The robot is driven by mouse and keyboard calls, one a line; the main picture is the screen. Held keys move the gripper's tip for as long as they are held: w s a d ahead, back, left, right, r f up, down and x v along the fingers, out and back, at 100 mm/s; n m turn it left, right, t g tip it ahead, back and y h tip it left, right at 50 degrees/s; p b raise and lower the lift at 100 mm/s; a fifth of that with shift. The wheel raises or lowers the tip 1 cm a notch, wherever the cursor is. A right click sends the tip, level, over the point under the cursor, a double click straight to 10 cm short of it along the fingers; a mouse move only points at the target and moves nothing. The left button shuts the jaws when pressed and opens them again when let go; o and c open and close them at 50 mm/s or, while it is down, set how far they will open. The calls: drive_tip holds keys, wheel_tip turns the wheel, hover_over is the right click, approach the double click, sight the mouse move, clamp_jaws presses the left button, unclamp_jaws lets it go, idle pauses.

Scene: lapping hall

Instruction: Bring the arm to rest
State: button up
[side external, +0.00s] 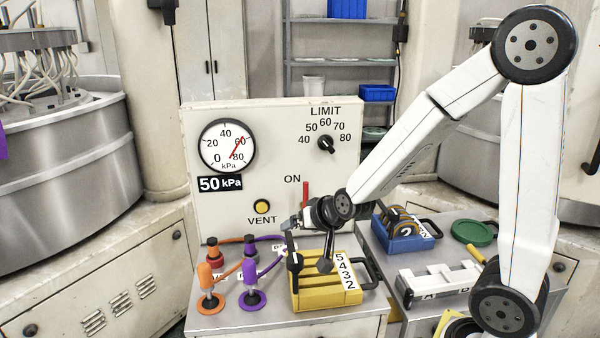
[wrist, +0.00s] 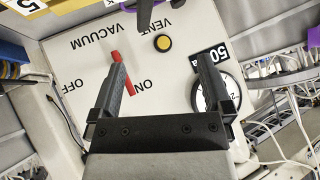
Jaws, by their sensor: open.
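My gripper (side external: 290,224) is at the end of my bent arm, in front of the cream panel (side external: 270,115) and above the yellow box. In the wrist view my gripper (wrist: 162,68) has its two fingers spread, with nothing held between them. The panel fills that view upside down. A red lever (wrist: 122,62) shows close beside the left finger in the picture; whether they touch cannot be told. In the side view the red lever (side external: 306,190) stands up near the word ON.
A yellow numbered box (side external: 325,300) and orange (side external: 206,275) and purple (side external: 250,272) suction cups stand below my gripper. A gauge (side external: 227,146), a knob (side external: 325,143) and a yellow button (side external: 262,207) are on the panel. A blue box (side external: 415,238) and green dish (side external: 473,233) are right.

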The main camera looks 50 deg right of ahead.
drive_tip(key=s+a+f+n+g+y, duration=0.1)
drive_tip(key=s+a+f+n+g, duration=0.1)
drive_tip(key=s, duration=0.3)
drive_tip(key=s+a+f+n+g+y, duration=0.1)
drive_tip(key=s+a+f+n+g, duration=0.2)
drive_tip(key=s+a+n+g, duration=0.1)
drive_tip(key=shift+s+n+g, duration=0.4)
drive_tip(key=shift+s+n, duration=0.3)
drive_tip(key=shift+s, duration=0.3)
